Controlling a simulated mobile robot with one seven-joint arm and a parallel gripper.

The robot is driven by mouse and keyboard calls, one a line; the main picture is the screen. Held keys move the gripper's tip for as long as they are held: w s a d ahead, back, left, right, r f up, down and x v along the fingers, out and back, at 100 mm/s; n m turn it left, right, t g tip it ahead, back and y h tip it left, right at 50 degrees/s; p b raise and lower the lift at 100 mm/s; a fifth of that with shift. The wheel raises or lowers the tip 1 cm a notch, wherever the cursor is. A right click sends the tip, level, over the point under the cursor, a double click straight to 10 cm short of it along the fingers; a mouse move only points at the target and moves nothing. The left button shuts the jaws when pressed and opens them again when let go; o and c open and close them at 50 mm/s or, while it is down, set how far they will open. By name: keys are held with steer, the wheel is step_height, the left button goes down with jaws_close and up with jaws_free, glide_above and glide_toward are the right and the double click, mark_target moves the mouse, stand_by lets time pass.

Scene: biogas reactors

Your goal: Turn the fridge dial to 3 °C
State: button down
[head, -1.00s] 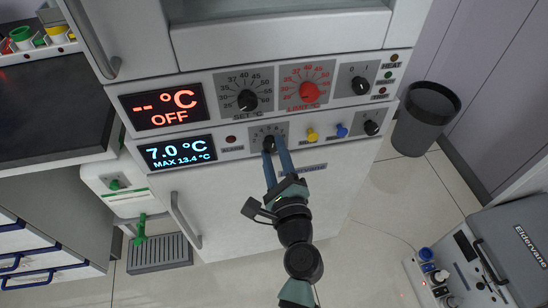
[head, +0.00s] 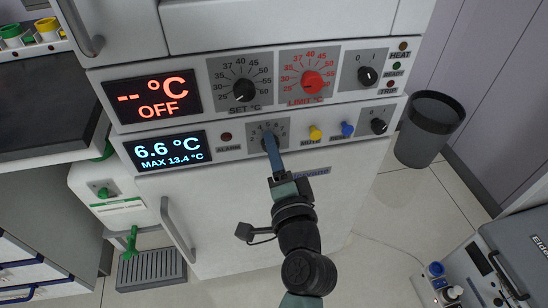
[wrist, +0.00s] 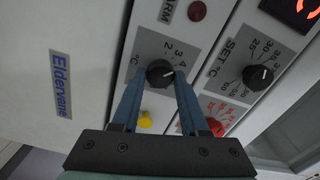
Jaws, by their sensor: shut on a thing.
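The fridge dial is a black knob (wrist: 159,73) on a grey scale plate with small numbers, in the lower control strip. In the head view its plate (head: 282,128) shows above my gripper (head: 271,143), which hides most of the knob. In the wrist view my gripper (wrist: 160,78) has one blue finger on each side of the knob and is shut on it. A pale pointer mark shows on the knob's right side; I cannot tell which number it meets. The blue fridge display (head: 167,150) reads 6.6 °C, MAX 13.4 °C.
Above are the black SET knob (head: 244,90), the red LIMIT knob (head: 312,82) and a red display (head: 152,101) reading OFF. A yellow knob (head: 315,132) and a blue knob (head: 347,129) sit right of the dial. A dark bin (head: 428,130) stands at right.

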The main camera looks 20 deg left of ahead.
steer(key=shift+f+n+b, duration=0.1)
steer(key=shift+n+b, duration=0.65)
steer(key=shift+n, duration=0.65)
steer(key=shift+c, duration=2.1)
jaws_free()
steer(key=v, duration=1.3)
steer(key=shift+w+r, duration=0.1)
steer(key=shift+r, duration=0.1)
